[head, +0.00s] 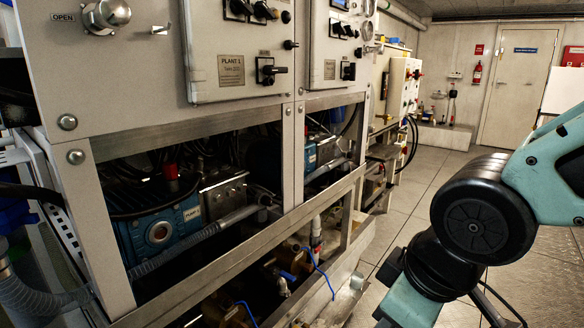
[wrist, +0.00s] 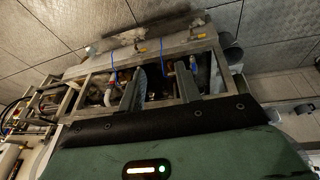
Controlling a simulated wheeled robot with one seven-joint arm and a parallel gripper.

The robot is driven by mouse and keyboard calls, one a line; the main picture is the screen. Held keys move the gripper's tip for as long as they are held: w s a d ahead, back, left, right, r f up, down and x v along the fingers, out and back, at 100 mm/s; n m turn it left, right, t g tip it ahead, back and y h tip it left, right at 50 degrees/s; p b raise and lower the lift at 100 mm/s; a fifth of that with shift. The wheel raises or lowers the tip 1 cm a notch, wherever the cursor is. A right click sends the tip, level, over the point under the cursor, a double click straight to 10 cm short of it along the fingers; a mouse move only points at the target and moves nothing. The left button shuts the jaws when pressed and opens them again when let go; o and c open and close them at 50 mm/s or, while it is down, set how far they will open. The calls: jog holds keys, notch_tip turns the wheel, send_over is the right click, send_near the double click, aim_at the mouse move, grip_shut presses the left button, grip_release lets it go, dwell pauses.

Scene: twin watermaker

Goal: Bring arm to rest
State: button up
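My arm (head: 480,215), teal with black joints, is bent at the right side of the head view. Its end is outside that view. In the wrist view my gripper (wrist: 160,73) shows two grey fingers standing apart, with nothing seen between them. The fingers point toward the lower frame of the machine, which appears upside down there. I cannot tell their exact distance from it; no contact shows.
The Plant 1 panel (head: 231,70) with black knobs is at the upper left. Below, a metal frame (head: 200,127) holds a blue pump (head: 160,235), grey hoses and blue tubes. Tiled floor (head: 405,205) is open between machine and arm, leading to a door (head: 517,85).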

jog(key=s+d+m+g+h+p, duration=0.15)
jog(key=s+g, duration=0.25)
jog(key=s, duration=0.5)
notch_tip(320, 180, up, 17)
jog(key=p, duration=1.8)
jog(key=shift+w+r+t, duration=0.2)
jog(key=shift+w+t, duration=0.05)
jog(key=shift+t, duration=0.05)
